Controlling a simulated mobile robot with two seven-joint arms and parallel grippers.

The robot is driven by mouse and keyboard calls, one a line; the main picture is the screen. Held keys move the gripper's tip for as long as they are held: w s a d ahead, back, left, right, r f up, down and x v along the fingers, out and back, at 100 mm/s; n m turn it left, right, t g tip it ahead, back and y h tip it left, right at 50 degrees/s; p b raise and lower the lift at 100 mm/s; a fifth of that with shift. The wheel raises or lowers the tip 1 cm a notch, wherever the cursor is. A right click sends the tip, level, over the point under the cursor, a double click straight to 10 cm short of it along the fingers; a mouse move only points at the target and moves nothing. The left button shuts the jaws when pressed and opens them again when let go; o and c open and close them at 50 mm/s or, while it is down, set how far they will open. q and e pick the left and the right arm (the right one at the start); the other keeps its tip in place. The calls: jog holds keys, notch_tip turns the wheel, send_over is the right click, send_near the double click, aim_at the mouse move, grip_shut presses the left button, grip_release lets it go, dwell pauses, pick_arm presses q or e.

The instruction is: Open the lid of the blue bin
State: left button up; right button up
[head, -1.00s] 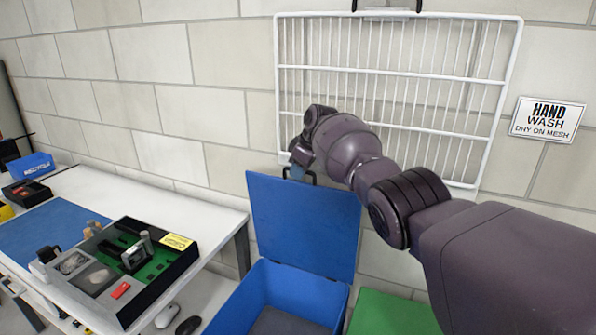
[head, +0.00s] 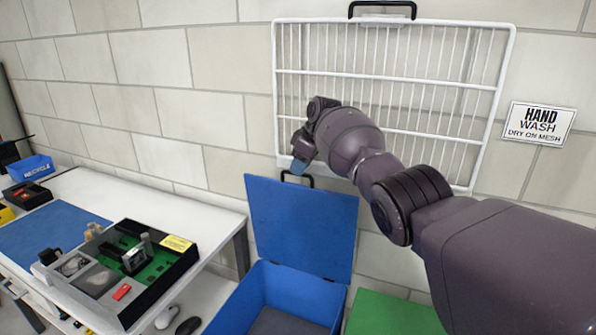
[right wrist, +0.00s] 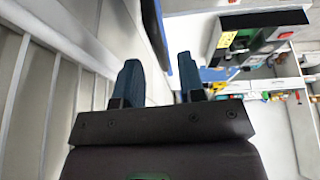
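The blue bin (head: 224,305) stands on the floor to the right of the table. Its blue lid (head: 303,225) is raised upright at the back, near the wall, with a black handle (head: 297,178) on its top edge. My right gripper (head: 298,168) is just above the lid's handle; whether it touches the handle is unclear. In the right wrist view its two blue fingers (right wrist: 161,80) are spread apart with nothing seen between them. My left gripper is not in view.
A white wire rack (head: 395,95) hangs on the wall behind my right arm. A green lid or bin (head: 392,315) is right of the blue bin. A white table (head: 95,190) with a device tray (head: 125,270) stands at left.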

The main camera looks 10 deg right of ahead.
jog(key=p+v, duration=0.1)
jog(key=v, duration=0.4)
jog(key=shift+r, duration=0.2)
jog(key=shift+p+v, duration=0.35)
jog(key=shift+v, duration=0.55)
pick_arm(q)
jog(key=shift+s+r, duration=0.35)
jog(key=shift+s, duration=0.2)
pick_arm(e)
jog(key=shift+s+f, duration=0.1)
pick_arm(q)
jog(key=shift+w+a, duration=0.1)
